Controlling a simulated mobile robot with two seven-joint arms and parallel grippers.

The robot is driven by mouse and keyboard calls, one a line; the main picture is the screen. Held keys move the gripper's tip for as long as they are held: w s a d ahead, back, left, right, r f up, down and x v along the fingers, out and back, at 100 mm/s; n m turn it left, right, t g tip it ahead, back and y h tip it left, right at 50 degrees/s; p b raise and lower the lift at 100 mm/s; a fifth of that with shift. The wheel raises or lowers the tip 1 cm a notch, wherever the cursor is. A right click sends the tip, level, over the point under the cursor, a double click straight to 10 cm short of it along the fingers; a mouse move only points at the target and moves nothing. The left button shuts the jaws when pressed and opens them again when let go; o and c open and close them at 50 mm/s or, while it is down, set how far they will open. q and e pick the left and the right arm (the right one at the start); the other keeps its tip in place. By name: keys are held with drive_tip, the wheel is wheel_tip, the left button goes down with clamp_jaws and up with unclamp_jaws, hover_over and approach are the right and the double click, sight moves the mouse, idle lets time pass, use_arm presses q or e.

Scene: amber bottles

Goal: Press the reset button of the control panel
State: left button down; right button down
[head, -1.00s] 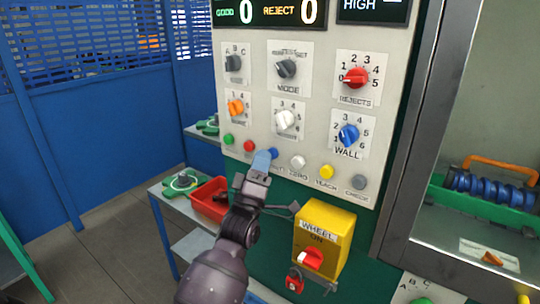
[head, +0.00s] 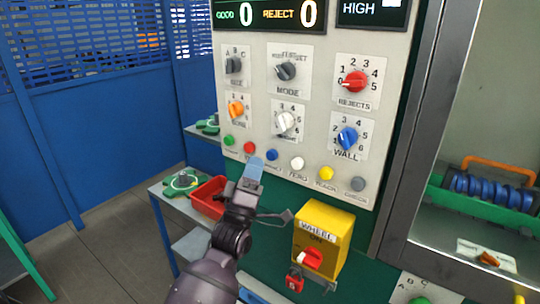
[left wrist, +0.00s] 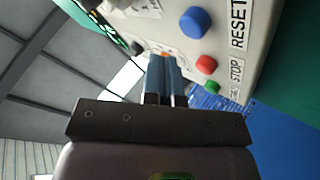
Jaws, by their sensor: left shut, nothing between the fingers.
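The control panel (head: 320,110) is an upright light-grey board with dials and a row of coloured buttons. The reset button is the blue one (head: 272,155), third from the left in the row. In the left wrist view the blue button (left wrist: 195,22) sits beside the word RESET. My left gripper (head: 254,166) is shut and empty, its blue-grey fingertips just below and left of the blue button. The fingertips (left wrist: 163,62) look apart from the blue button in the left wrist view. My right gripper is not in view.
Green (head: 229,140) and red (head: 250,148) buttons lie left of the blue one; a white button (head: 297,163) lies right. A yellow switch box (head: 323,238) juts out below the panel. A red bin (head: 207,197) stands on a side table at left.

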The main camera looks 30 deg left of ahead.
use_arm(q)
drive_tip(key=s+p, duration=0.1)
drive_tip(key=s, duration=0.2)
drive_tip(key=shift+s+a, duration=0.15)
drive_tip(key=shift+s, duration=0.2)
idle(0.4)
idle(0.4)
